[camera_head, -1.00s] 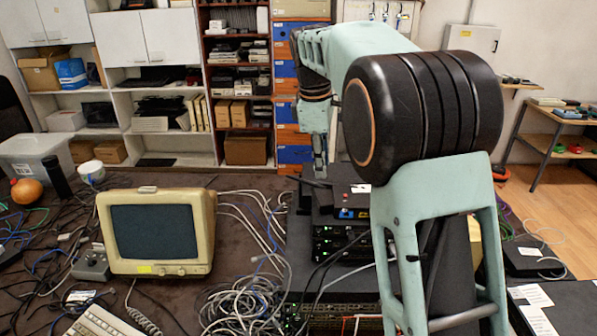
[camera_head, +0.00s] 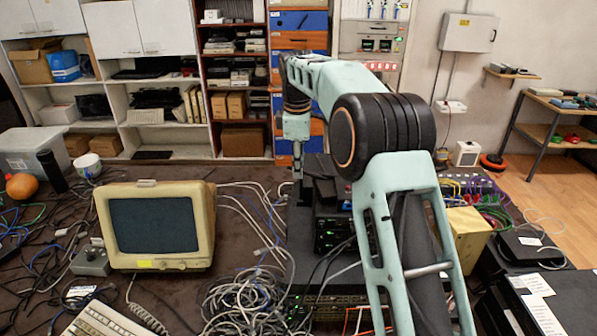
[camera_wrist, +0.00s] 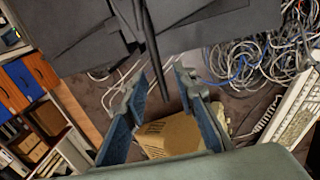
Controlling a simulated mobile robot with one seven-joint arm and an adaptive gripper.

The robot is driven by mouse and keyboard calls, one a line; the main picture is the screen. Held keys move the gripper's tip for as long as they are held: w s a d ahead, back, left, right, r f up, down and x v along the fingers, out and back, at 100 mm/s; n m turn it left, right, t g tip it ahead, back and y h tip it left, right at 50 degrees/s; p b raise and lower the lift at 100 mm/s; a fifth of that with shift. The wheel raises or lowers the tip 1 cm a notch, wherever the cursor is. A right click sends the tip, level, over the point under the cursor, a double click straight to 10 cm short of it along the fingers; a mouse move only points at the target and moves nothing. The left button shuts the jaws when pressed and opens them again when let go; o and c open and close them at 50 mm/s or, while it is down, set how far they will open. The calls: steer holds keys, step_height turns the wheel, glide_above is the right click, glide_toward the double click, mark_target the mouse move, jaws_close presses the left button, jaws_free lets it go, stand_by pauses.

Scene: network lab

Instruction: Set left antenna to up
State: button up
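A dark device (camera_wrist: 225,20) with flat black panels fills the top of the wrist view. A thin black antenna-like rod (camera_wrist: 153,62) runs down from it, its tip near the gap between my fingers. My gripper (camera_wrist: 160,90) is open, with blue-padded fingers on either side of that gap and nothing clearly held. I cannot tell whether the rod is the left antenna. In the head view my gripper (camera_head: 297,183) points down at the left edge of the dark stacked equipment (camera_head: 333,232). The antennas are not clear there, and my arm hides part of the stack.
Tangled grey cables (camera_head: 245,300) lie in front, by a keyboard (camera_head: 95,322). A yellowish box (camera_head: 466,236) stands right of my arm.

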steer(key=shift+w+f, duration=0.25)
steer(key=shift+f, duration=1.05)
jaws_close()
